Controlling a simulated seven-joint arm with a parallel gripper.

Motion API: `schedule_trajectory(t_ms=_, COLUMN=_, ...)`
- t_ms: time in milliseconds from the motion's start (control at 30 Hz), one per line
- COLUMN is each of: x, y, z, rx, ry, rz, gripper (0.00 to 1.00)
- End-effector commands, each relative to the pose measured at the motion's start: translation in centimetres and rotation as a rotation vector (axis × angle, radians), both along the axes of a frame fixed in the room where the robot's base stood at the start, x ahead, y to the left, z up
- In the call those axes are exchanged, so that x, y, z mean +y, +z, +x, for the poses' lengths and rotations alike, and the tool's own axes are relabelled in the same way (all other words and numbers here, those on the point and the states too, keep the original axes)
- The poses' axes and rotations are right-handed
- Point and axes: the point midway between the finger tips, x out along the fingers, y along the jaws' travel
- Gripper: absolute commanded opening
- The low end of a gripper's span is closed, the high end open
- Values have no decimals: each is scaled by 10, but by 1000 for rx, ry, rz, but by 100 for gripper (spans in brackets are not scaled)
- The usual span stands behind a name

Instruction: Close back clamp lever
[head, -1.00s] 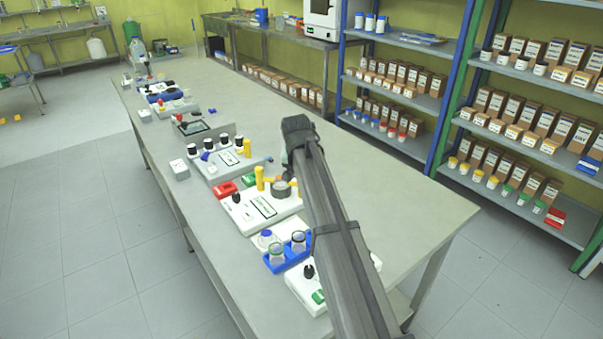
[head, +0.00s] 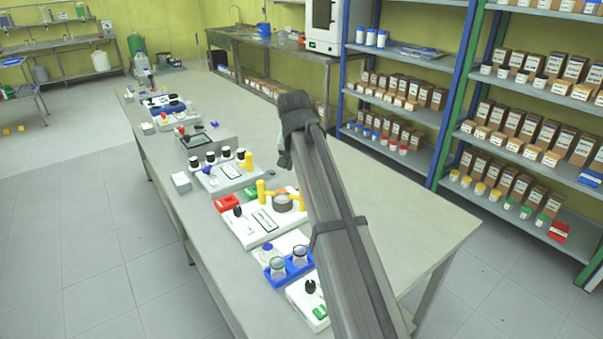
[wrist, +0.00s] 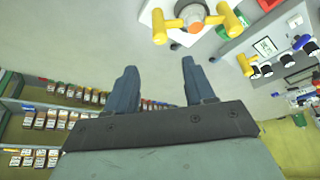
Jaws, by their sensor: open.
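The clamp unit is a white base (head: 240,236) with a round grey vessel (head: 283,201) and yellow upright levers beside it. One yellow lever (head: 261,191) stands left of the vessel and another (head: 299,201) is right of it, partly behind my arm. In the wrist view the grey vessel (wrist: 193,17) sits between two yellow levers (wrist: 159,27) (wrist: 230,19) at the top edge. I cannot tell which is the back one. My gripper (wrist: 158,72) is open and empty, apart from the levers. In the head view my wrist hides most of it.
A neighbouring white unit (head: 225,176) with black-capped bottles and a yellow post (head: 248,162) stands farther back. The table's right side (head: 400,200) is clear. Shelves (head: 400,90) stand beyond.

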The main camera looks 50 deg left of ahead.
Motion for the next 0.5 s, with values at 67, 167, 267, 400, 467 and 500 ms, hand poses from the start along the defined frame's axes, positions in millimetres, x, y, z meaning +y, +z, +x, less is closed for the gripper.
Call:
schedule_trajectory(t_ms=67, x=-2, y=8, z=-2, rx=0, ry=0, rz=0, gripper=54)
schedule_trajectory(t_ms=167, x=-4, y=14, z=-4, rx=-1, ry=0, rz=1, gripper=54)
schedule_trajectory(t_ms=267, x=-5, y=17, z=-5, rx=0, ry=0, rz=0, gripper=54)
schedule_trajectory(t_ms=400, x=-5, y=18, z=-5, rx=0, ry=0, rz=0, gripper=54)
schedule_trajectory(t_ms=467, x=-5, y=18, z=-5, rx=0, ry=0, rz=0, gripper=54)
schedule_trajectory(t_ms=500, x=-5, y=18, z=-5, rx=0, ry=0, rz=0, gripper=54)
